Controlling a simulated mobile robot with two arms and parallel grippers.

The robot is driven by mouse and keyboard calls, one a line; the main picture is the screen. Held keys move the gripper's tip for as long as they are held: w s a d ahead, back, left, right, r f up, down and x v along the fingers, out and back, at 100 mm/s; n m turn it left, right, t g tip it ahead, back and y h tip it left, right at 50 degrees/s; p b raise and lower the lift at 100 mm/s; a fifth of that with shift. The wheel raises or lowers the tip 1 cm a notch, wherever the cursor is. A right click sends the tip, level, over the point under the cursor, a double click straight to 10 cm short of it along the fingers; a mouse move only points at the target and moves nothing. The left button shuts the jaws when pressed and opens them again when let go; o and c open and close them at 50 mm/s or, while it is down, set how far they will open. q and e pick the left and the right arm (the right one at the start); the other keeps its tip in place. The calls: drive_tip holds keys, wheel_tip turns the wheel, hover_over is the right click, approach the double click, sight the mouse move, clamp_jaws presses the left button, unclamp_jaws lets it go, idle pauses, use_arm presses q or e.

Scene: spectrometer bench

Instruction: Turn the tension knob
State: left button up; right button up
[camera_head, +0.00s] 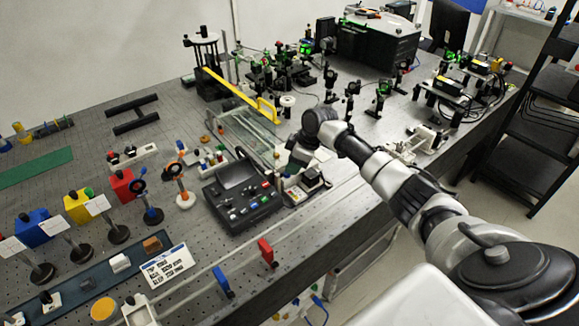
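My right arm reaches in from the lower right over the bench (350,210). Its dark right gripper (297,160) points down just right of a black control console (242,195) with several small coloured buttons and knobs. A small dark device on a pale base (305,185) sits right below the gripper. I cannot tell which of these small parts is the tension knob, or whether the gripper touches anything. The gripper's fingers are too small and dark to tell open from shut. My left gripper is not in view.
A yellow bar (240,95) slants over a clear-sided box behind the console. Several optics mounts stand at the back, near a large black box (375,45). Coloured blocks and posts crowd the left. A blue clip (222,282) and a red clip (266,252) stand at the front edge.

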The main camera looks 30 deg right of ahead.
sight(287, 175)
drive_tip(key=x, duration=0.3)
drive_tip(key=shift+f, duration=0.1)
clamp_jaws()
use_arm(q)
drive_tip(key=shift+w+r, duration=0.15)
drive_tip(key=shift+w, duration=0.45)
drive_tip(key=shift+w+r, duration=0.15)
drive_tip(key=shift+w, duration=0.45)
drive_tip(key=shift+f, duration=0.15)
use_arm(e)
drive_tip(key=shift+w, duration=0.1)
